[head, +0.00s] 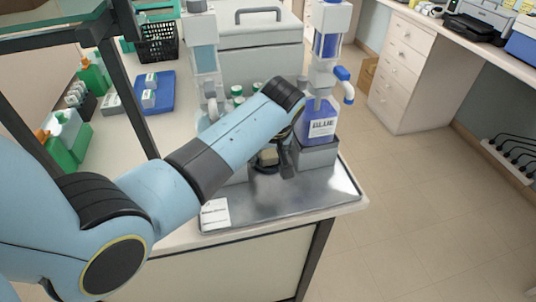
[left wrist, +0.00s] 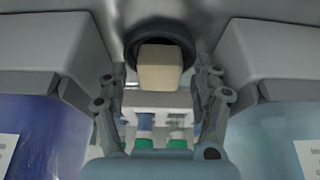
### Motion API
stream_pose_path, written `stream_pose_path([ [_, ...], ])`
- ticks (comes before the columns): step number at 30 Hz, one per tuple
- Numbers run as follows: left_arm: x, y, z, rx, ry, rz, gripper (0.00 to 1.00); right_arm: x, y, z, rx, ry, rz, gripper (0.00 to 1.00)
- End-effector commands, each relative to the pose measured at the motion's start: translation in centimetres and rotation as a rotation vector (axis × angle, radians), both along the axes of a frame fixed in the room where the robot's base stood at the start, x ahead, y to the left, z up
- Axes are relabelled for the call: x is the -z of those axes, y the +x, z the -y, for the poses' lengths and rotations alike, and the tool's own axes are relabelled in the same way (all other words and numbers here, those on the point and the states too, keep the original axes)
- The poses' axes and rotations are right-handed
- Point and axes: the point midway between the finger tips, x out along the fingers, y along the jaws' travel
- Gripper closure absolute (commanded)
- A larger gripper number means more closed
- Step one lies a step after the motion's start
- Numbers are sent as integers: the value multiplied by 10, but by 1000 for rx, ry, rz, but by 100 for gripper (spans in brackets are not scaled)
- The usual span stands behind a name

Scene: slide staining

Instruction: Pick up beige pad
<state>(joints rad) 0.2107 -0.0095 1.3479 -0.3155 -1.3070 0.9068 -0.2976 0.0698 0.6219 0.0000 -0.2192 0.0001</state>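The beige pad (head: 268,157) is a small block above the metal tray, partly behind my left arm in the head view. In the left wrist view the beige pad (left wrist: 160,68) sits in a round dark holder (left wrist: 133,48), centred between the fingers. My left gripper (left wrist: 160,80) is open, with one finger on each side of the pad and a gap on both sides. In the head view my left gripper (head: 284,152) is over the tray beside the pad, largely hidden by its own arm. My right gripper is in neither view.
A bottle labelled BLUE (head: 321,122) stands on a grey block (head: 318,154) close right of the gripper. Another dispenser (head: 205,60) stands behind the arm. The metal tray (head: 285,198) has clear room at its front, with a white card (head: 214,214) at its left corner.

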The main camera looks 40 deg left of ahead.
Motion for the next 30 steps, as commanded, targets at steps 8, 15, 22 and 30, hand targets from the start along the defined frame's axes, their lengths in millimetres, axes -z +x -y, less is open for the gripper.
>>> stream_pose_path([
  [8,0,0,0,0,0,0,73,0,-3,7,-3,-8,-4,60],
  [15,-1,0,0,0,0,0,80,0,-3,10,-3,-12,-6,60],
  [22,-28,1,0,-1,-1,4,80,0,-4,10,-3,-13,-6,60],
  [30,-82,1,0,-1,-1,4,80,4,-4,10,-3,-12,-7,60],
])
